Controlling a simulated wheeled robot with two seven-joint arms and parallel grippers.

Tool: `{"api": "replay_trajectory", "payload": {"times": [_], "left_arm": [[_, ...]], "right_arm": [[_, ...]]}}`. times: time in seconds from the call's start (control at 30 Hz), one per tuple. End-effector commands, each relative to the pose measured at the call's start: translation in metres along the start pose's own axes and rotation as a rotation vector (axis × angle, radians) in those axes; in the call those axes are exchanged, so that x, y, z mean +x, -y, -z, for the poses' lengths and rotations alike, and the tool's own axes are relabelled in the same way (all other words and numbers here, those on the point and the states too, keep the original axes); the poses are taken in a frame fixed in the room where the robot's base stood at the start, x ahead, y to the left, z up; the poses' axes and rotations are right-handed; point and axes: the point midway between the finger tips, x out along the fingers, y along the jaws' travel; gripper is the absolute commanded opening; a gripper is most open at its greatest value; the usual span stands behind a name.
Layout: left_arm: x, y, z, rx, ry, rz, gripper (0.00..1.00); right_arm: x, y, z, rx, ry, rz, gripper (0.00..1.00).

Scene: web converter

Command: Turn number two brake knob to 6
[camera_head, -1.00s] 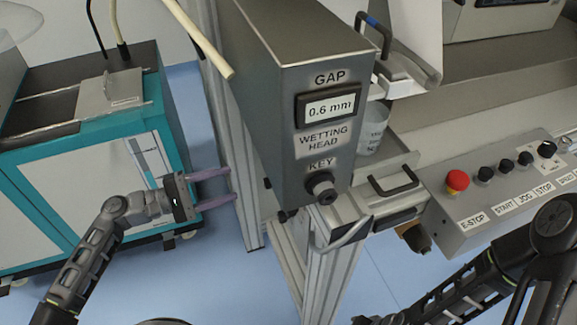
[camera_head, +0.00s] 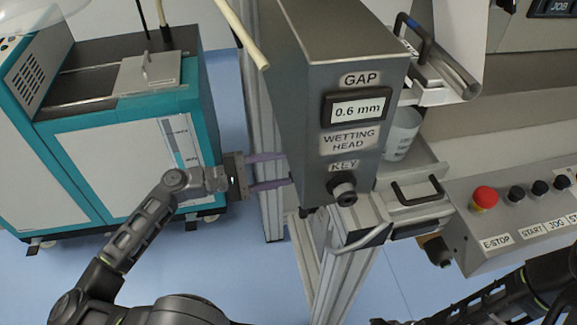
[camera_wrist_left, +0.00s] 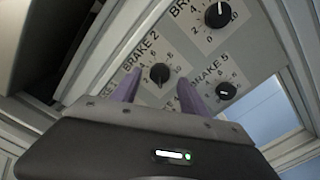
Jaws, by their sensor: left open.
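The number two brake knob (camera_wrist_left: 159,73) is a small black dial on a light panel under the label "BRAKE 2" in the left wrist view. Numbers ring it, but its pointer setting is too small to read surely. My left gripper (camera_wrist_left: 159,79) is open, with its purple fingers pointing at the panel and one on each side of the knob in the picture. Whether they touch it I cannot tell. In the head view, the left gripper (camera_head: 287,169) reaches beside the wetting head box; the knob is hidden there. My right gripper is not in view.
Two other dials, an upper brake knob (camera_wrist_left: 217,15) and a lower brake knob (camera_wrist_left: 225,91), sit close to the right finger. The wetting head box (camera_head: 350,60) stands right of the left gripper. A red emergency stop (camera_head: 484,199) is at the right. A teal-and-white cabinet (camera_head: 110,170) is left.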

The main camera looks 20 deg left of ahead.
Motion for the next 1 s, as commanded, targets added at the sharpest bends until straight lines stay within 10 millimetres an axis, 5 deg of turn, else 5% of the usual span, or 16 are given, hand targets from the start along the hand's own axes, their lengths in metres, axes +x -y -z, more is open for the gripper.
{"api": "replay_trajectory", "payload": {"times": [0.2, 0.5, 1.0], "left_arm": [[0.023, 0.0, -0.001, 0.001, 0.002, 0.0, 0.52], [0.025, 0.0, 0.0, 0.0, 0.0, 0.0, 0.52], [0.025, 0.0, 0.0, 0.0, 0.0, 0.0, 0.11]], "right_arm": [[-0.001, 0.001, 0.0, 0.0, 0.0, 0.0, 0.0], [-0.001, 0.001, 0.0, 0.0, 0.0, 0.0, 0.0], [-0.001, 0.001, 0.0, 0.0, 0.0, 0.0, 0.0]]}}
